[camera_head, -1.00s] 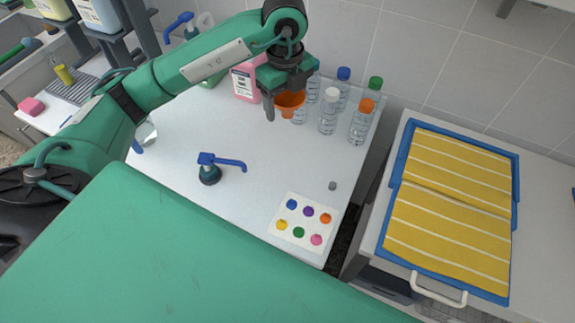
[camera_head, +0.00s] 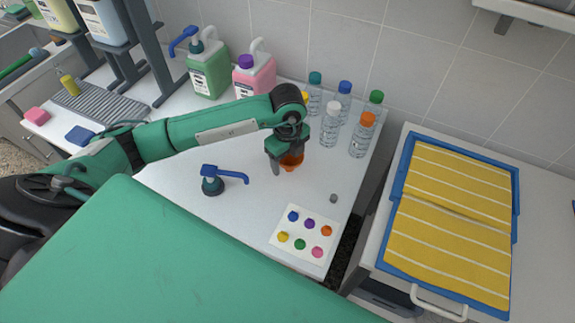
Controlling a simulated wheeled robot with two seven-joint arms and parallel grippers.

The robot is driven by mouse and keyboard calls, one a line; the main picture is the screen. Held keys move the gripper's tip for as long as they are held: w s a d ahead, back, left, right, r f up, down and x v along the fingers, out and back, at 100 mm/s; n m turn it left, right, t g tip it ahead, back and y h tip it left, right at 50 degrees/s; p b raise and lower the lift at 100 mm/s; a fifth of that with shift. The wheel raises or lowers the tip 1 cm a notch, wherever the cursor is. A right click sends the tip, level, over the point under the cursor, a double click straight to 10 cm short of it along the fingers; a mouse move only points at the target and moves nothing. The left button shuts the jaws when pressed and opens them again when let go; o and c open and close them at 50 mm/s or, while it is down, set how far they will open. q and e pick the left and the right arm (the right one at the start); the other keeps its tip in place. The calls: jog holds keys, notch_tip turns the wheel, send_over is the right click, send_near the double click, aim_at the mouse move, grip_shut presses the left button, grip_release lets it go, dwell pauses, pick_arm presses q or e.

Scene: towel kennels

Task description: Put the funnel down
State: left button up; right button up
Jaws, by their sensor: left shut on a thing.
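The orange funnel (camera_head: 292,161) shows below my left gripper (camera_head: 284,160), partly hidden by its fingers. My left gripper is shut on the funnel and holds it over the white table (camera_head: 245,205), in front of the bottles. I cannot tell whether the funnel's tip touches the table. My right gripper is not in view.
Several clear bottles with coloured caps, one orange-capped (camera_head: 362,136), stand behind and right of the funnel. A card with coloured dots (camera_head: 305,242) lies in front. Green (camera_head: 209,75) and pink (camera_head: 256,73) jugs stand behind. Bare table lies between pump and card.

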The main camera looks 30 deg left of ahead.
aim_at(288, 162)
pick_arm(q)
notch_tip(288, 162, down, 4)
jog(key=shift+r, duration=0.15)
jog(key=shift+f, duration=0.2)
jog(key=o, duration=1)
jog(key=shift+o, duration=0.2)
jog(key=shift+r, duration=0.35)
notch_tip(288, 162, up, 5)
jog(key=shift+f+b, duration=0.1)
jog(key=shift+b, duration=0.25)
notch_tip(288, 162, up, 6)
jog(key=shift+f+b, duration=0.1)
jog(key=shift+b, duration=0.25)
jog(key=shift+r, duration=0.5)
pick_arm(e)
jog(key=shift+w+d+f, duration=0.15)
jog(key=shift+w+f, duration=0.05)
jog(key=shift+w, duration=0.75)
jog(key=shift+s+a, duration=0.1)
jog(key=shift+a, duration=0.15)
